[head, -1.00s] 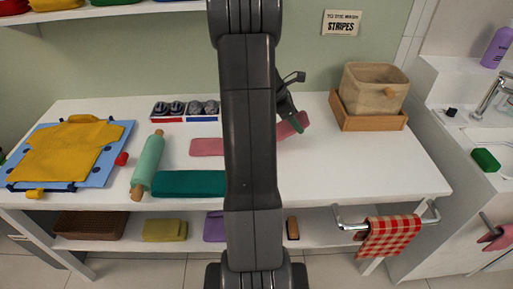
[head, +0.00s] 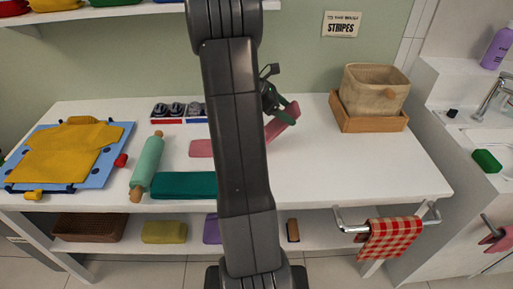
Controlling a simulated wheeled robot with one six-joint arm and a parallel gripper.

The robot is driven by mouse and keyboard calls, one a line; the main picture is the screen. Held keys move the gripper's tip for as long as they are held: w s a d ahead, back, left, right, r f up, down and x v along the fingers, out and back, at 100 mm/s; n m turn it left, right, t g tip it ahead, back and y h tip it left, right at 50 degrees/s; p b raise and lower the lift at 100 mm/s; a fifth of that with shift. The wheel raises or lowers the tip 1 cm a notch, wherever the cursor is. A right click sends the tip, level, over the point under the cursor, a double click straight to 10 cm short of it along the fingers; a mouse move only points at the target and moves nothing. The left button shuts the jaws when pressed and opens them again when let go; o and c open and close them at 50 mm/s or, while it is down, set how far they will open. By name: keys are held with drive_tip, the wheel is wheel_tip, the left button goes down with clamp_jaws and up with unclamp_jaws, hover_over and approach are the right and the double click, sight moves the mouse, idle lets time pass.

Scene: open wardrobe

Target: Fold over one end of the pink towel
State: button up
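The pink towel (head: 201,148) lies on the white table, with its middle hidden behind my arm. Its right end (head: 279,126) is raised off the table at a slant. My gripper (head: 289,113), dark with green fingers, is at this raised end and appears shut on it. The exact contact between fingers and cloth is small and partly covered.
A teal folded cloth (head: 184,186) and a mint rolling pin (head: 147,164) lie in front and left of the towel. A dark-knobbed tray (head: 168,111) is behind it. A basket in a wooden tray (head: 370,123) stands at the back right. The table's right front is clear.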

drive_tip(key=shift+a+r+h, duration=0.5)
drive_tip(key=shift+a+h, duration=0.1)
drive_tip(key=shift+a, duration=0.25)
drive_tip(key=shift+a+r+h, duration=0.5)
drive_tip(key=shift+a+h, duration=0.1)
drive_tip(key=shift+a, duration=0.2)
drive_tip(key=shift+s+a+r+h+p, duration=0.1)
drive_tip(key=shift+a+r+h+p, duration=0.2)
drive_tip(key=shift+a+h, duration=0.5)
drive_tip(key=shift+a+r+h+p, duration=0.1)
drive_tip(key=shift+a+r+h, duration=0.35)
drive_tip(key=shift+a, duration=0.6)
drive_tip(key=shift+f, duration=0.1)
drive_tip(key=shift+a+r+h, duration=0.2)
drive_tip(key=shift+a+h, duration=1.05)
drive_tip(key=shift+a, duration=0.65)
drive_tip(key=shift+s, duration=0.1)
